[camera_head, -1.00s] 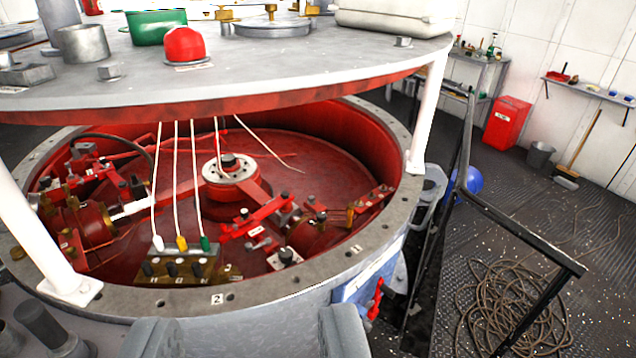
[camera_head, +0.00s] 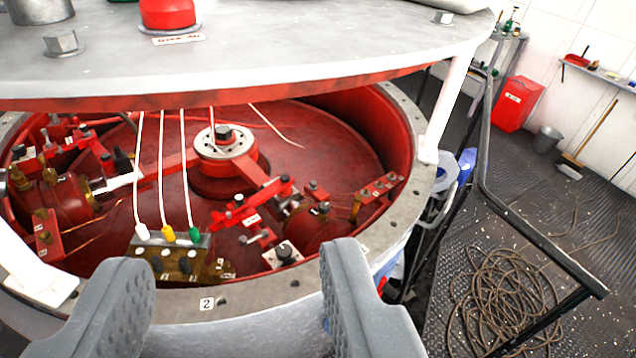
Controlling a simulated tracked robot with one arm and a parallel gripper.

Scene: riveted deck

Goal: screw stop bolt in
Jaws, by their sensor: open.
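My gripper (camera_head: 236,290) is open and empty at the bottom of the view, in front of the near rim of a round red-lined housing (camera_head: 345,150). Inside the housing, a central hub (camera_head: 224,142) with a dark bolt head carries red arms. Several bolts show on the mechanism, among them a dark bolt on a pale plate (camera_head: 284,253) near the front rim and a bolt on the red bracket at right (camera_head: 363,194). I cannot tell which is the stop bolt.
A grey raised lid (camera_head: 330,45) on white posts (camera_head: 450,105) hangs over the housing and limits height. A red bin (camera_head: 519,104) stands further back.

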